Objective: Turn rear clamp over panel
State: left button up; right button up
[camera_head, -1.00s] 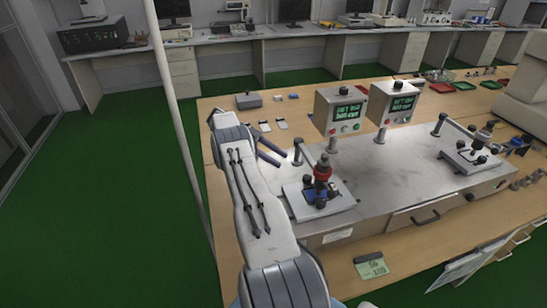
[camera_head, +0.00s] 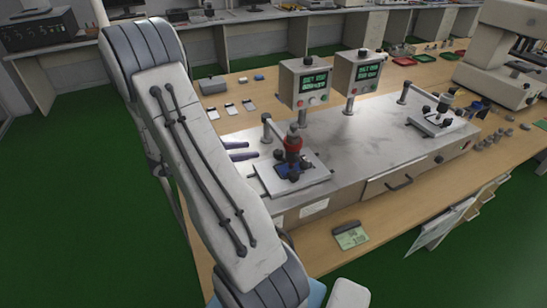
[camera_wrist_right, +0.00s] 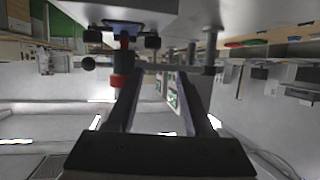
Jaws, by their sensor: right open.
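A clamping fixture with a pale plate (camera_head: 318,171) stands on the left part of the metal bench unit. It carries an upright post with a red collar (camera_head: 292,143) and dark knobs, with blue parts (camera_head: 284,173) low around it. The red collar also shows in the upside-down right wrist view (camera_wrist_right: 119,81). I cannot tell the rear clamp or the panel apart clearly among these parts. My right gripper (camera_head: 250,151) is open and empty, just left of the fixture and apart from the post. Its fingers also show in the wrist view (camera_wrist_right: 165,82). My left gripper is out of view.
Two display boxes (camera_head: 304,82) (camera_head: 358,72) stand behind the fixture. A similar fixture (camera_head: 436,122) is at the right end of the metal unit (camera_head: 360,145). Small flat pieces (camera_head: 230,109) lie behind the gripper. The metal top between the fixtures is clear.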

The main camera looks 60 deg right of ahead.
aim_at(275, 152)
jog(key=shift+s+a+f+n+t, duration=0.2)
jog(key=shift+s+a+n, duration=0.05)
jog(key=shift+s, duration=0.2)
jog(key=shift+s+a+f+n+t, duration=0.2)
jog(key=shift+s+a+n, duration=0.05)
jog(key=shift+s, duration=0.15)
jog(key=x, duration=1)
jog(key=shift+p, duration=0.3)
grip_shut()
